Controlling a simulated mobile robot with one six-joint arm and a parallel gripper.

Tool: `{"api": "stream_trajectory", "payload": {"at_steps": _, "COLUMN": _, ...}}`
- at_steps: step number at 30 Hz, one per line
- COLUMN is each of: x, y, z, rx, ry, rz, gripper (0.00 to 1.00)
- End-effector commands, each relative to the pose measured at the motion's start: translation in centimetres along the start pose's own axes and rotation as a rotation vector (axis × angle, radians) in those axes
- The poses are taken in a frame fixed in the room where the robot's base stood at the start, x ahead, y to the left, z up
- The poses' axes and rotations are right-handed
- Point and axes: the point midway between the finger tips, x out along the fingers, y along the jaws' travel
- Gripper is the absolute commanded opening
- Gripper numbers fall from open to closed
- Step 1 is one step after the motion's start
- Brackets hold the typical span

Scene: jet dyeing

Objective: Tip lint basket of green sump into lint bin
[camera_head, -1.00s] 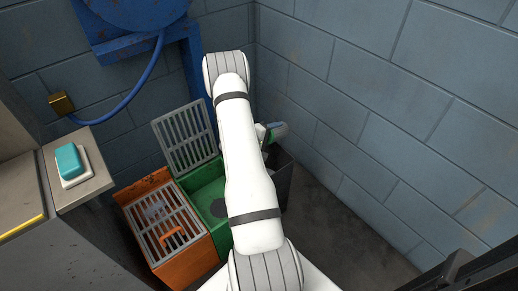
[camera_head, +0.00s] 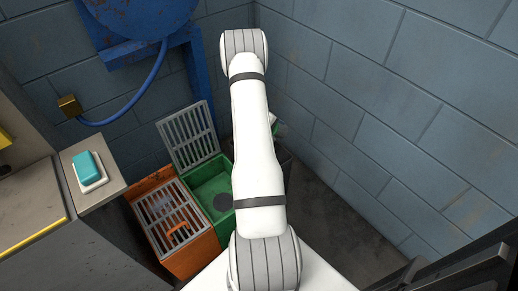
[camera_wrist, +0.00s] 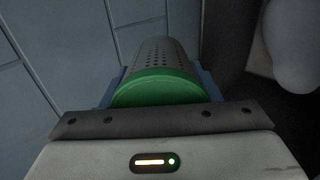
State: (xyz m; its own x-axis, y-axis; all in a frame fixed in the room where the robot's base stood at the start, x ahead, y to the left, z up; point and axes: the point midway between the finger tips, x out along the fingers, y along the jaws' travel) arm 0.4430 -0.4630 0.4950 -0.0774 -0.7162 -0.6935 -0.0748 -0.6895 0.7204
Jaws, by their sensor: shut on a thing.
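The green sump (camera_head: 208,180) stands in the middle left of the head view, with its grey grate (camera_head: 189,138) swung up against the wall side. In the wrist view my gripper (camera_wrist: 160,92) is shut on the lint basket, a grey perforated cylinder (camera_wrist: 165,54) with a green rim (camera_wrist: 158,87). In the head view my arm hides most of the gripper; only a small green and white part (camera_head: 277,129) shows right of the arm. A dark container (camera_head: 285,165), probably the lint bin, shows partly behind my arm. Its opening is hidden.
An orange sump (camera_head: 197,250) with its grate shut adjoins the green one on the left. A teal block (camera_head: 89,166) sits on a grey ledge (camera_head: 104,190) further left. Block walls close in the back and right. The floor (camera_head: 340,215) right of my arm looks clear.

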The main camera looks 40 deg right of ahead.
Motion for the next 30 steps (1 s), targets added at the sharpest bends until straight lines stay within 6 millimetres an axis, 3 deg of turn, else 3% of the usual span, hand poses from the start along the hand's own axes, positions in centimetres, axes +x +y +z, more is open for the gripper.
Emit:
{"api": "stream_trajectory", "payload": {"at_steps": 12, "x": -0.4, "y": 2.1, "z": 0.0, "rx": 0.002, "ry": -0.002, "rz": -0.243, "gripper": 0.31}}
{"api": "stream_trajectory", "payload": {"at_steps": 30, "x": 0.6, "y": 2.7, "z": 0.1, "rx": 0.001, "ry": -0.004, "rz": -0.396, "gripper": 0.31}}
